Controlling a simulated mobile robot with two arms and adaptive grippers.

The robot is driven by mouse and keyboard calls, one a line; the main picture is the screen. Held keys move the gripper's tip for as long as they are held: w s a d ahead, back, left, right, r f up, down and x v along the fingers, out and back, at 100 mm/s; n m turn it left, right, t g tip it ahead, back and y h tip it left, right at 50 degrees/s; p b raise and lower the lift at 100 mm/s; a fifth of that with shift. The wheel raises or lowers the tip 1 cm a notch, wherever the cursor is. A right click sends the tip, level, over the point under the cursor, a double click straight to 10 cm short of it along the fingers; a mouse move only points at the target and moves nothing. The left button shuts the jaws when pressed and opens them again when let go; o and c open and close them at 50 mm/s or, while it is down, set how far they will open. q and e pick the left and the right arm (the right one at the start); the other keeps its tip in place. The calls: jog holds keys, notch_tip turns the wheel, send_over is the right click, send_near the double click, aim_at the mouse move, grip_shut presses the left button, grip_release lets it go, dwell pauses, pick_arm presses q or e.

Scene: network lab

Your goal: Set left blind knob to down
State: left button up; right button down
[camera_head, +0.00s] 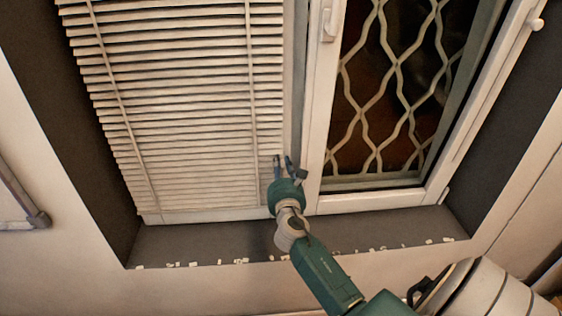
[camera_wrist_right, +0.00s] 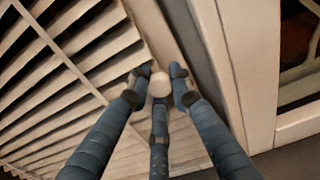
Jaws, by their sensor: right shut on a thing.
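The left blind (camera_head: 185,110) hangs over the left window pane with its pale slats spread. Its knob (camera_wrist_right: 160,84) is a small, light, rounded piece, seen in the right wrist view between my fingertips. My right gripper (camera_head: 283,160) is at the blind's lower right edge, beside the window's middle frame. In the wrist view the right gripper (camera_wrist_right: 158,88) has its blue fingers closed around the knob. In the head view the knob cannot be made out behind the fingers. My left gripper is not in view.
The right pane has a wavy white grille (camera_head: 395,90) and a white window handle (camera_head: 331,20). A dark sill (camera_head: 190,238) below holds several small pale bits. A grey bar (camera_head: 22,205) is on the wall at left.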

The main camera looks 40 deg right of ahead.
jog(key=shift+f, duration=0.5)
jog(key=c, duration=1.7)
grip_release()
jog(key=shift+s, duration=0.1)
jog(key=shift+o, duration=0.7)
jog(key=shift+r, duration=0.1)
jog(key=v, duration=1.2)
